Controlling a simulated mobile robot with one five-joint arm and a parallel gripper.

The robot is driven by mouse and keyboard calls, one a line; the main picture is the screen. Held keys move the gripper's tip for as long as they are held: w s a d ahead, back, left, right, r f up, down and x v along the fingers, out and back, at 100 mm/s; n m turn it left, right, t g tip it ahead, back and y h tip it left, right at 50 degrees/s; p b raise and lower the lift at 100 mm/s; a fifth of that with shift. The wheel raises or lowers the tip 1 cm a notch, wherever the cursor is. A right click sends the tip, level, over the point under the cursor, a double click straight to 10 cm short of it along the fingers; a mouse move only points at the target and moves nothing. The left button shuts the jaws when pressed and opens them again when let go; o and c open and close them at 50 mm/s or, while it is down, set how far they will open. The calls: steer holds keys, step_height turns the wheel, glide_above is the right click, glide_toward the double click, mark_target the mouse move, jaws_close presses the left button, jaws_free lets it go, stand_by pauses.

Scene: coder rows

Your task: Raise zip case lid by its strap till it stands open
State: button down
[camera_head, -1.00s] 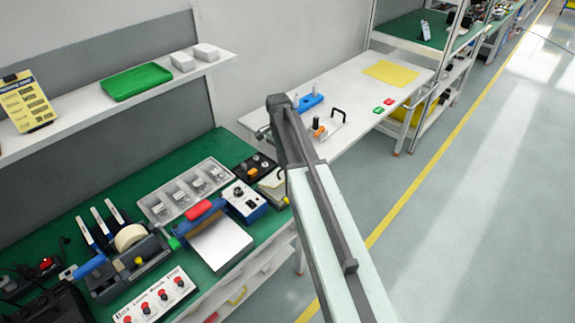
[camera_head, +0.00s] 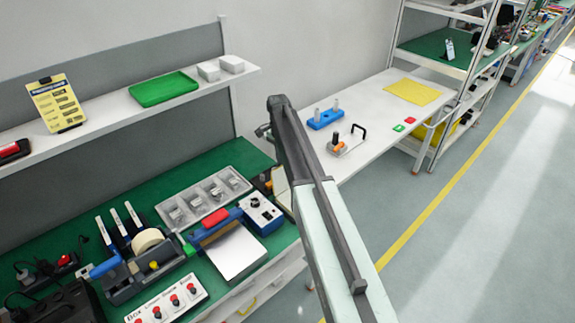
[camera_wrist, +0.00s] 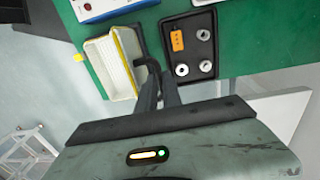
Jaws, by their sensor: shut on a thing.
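In the wrist view a black case tray (camera_wrist: 189,44) with rounded corners lies on the green bench. It holds an orange piece and several silver round parts. Left of it is a cream, shallow-walled panel with a yellow edge (camera_wrist: 108,66), which looks like the case lid; its exact angle is unclear. The cream panel (camera_head: 282,190) also shows tilted up in the head view, partly behind my arm. My gripper (camera_wrist: 161,88) is shut beside the panel's right side, on a dark bent strap (camera_wrist: 139,61), mostly hidden by the fingers. The gripper is hidden in the head view.
A blue-sided control box (camera_head: 260,213), a clear parts tray (camera_head: 205,197) and a white plate (camera_head: 235,252) crowd the green bench. A shelf (camera_head: 110,108) hangs above. A white table (camera_head: 370,125) stands behind, and open floor (camera_head: 480,240) lies to the right.

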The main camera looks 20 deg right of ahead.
steer(key=shift+w+a+f+b, duration=0.2)
steer(key=shift+w+f+b, duration=0.2)
steer(key=shift+w, duration=0.2)
steer(key=shift+w+a+f+b, duration=0.15)
steer(key=shift+w+f+b, duration=0.2)
steer(key=shift+w, duration=0.2)
steer(key=shift+w+a+f, duration=0.1)
steer(key=shift+w, duration=0.05)
steer(key=c, duration=1.5)
jaws_free()
steer(key=shift+w+f, duration=0.15)
